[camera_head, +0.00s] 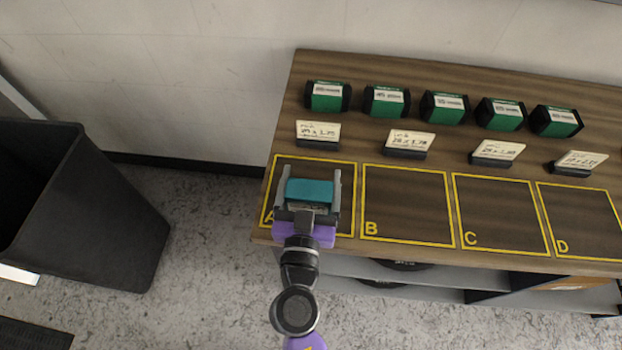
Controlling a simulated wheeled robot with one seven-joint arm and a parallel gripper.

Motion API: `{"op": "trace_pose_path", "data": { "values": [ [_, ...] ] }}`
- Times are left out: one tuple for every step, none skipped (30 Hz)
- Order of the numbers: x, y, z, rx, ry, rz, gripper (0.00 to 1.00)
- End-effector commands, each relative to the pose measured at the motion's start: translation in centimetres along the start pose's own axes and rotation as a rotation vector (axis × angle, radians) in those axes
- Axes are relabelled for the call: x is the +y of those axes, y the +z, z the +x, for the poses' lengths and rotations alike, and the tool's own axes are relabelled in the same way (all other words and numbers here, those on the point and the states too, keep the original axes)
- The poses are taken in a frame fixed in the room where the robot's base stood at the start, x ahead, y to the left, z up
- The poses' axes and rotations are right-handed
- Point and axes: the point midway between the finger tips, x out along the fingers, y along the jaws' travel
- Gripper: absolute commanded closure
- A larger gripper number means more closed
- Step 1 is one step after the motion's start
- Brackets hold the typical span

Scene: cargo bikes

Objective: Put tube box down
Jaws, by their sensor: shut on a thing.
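My gripper (309,190) is shut on a teal tube box (310,189), with one grey finger on each side of it. The box is over the yellow-outlined square marked A (343,222) at the left end of the wooden counter. I cannot tell whether the box touches the counter or hangs just above it.
Squares B (405,205), C (500,215) and D (582,222) are empty. Handwritten cards in holders (408,143) stand behind the squares, with several green and black boxes (386,101) behind them. A dark bin (95,215) stands on the floor at left.

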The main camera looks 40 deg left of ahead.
Motion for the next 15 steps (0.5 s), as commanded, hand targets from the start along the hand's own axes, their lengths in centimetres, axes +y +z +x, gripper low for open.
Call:
{"op": "trace_pose_path", "data": {
  "values": [
    [0.00,-0.13,0.02,0.001,0.000,0.000,0.66],
    [0.00,-0.13,0.02,0.001,0.000,0.000,0.66],
    [0.00,-0.14,0.02,0.001,0.000,0.001,0.66],
    [0.00,-0.13,0.02,0.001,0.000,0.001,0.66],
    [0.00,-0.09,0.02,0.001,0.000,0.001,0.66],
    [0.01,0.01,0.02,0.001,0.000,0.001,0.66],
    [0.01,0.11,0.02,0.001,0.000,0.001,0.66],
    [0.01,0.18,0.02,0.001,0.000,0.001,0.66],
    [0.01,0.25,0.02,0.001,0.000,0.001,0.66],
    [0.01,0.30,0.02,0.001,0.000,0.002,0.66],
    [0.01,0.20,0.01,0.000,0.000,0.001,0.13],
    [0.01,0.17,0.01,0.000,0.000,0.001,0.05],
    [0.01,0.17,0.01,0.000,0.000,0.001,0.00],
    [0.01,0.17,0.01,0.000,0.000,0.001,0.00],
    [0.01,0.17,0.01,0.000,0.000,0.001,0.00]
  ]
}}
